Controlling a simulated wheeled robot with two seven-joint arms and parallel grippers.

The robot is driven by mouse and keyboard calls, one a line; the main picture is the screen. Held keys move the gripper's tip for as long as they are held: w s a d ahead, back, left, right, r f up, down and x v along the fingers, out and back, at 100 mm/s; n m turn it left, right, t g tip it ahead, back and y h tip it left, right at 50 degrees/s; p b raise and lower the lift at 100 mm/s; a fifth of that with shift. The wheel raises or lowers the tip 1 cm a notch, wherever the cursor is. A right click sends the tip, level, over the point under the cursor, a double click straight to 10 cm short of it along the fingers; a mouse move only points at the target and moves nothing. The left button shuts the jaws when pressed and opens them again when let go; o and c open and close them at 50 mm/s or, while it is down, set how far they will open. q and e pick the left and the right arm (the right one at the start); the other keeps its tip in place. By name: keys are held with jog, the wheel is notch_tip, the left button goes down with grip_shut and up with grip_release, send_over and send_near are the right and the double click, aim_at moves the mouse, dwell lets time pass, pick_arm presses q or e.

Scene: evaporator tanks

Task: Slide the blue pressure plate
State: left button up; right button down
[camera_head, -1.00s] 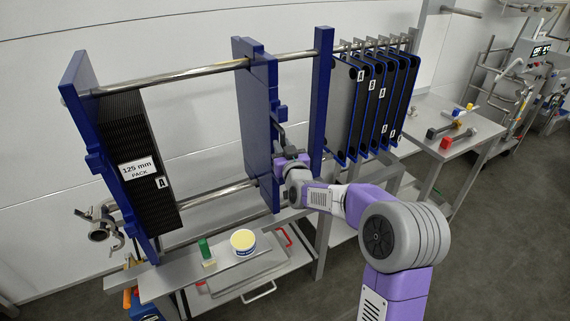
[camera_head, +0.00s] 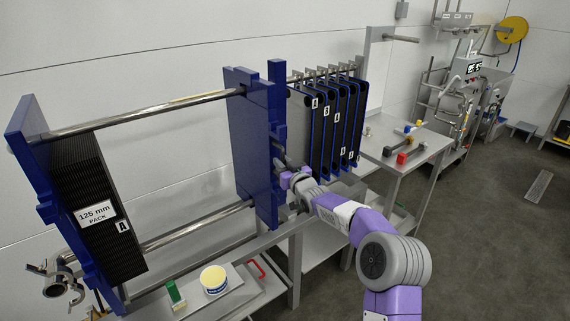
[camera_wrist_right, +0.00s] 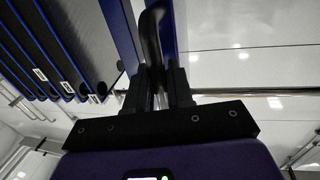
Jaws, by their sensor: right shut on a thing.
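The blue pressure plate (camera_head: 245,130) stands upright on the two steel rods, close beside the blue end post (camera_head: 277,80). My right gripper (camera_head: 288,180) is at the right side of the plate in the head view. In the right wrist view, my right gripper (camera_wrist_right: 158,92) is shut on a dark curved handle (camera_wrist_right: 152,38). The handle's join to the plate is not clear there. My left gripper is in neither view.
A black plate pack (camera_head: 95,190) marked A stands by the left blue end plate (camera_head: 40,150). Bare upper rod (camera_head: 150,108) spans the gap. Several plates (camera_head: 335,120) hang right of the post. A white tub (camera_head: 214,281) stands on the front shelf.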

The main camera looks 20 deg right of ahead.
jog(key=shift+d+r, duration=0.15)
jog(key=shift+d, duration=0.2)
jog(key=c, duration=1.4)
grip_release()
jog(key=shift+o, duration=1.3)
jog(key=shift+w+d, duration=0.1)
jog(key=s, duration=0.7)
jog(key=shift+s, duration=0.35)
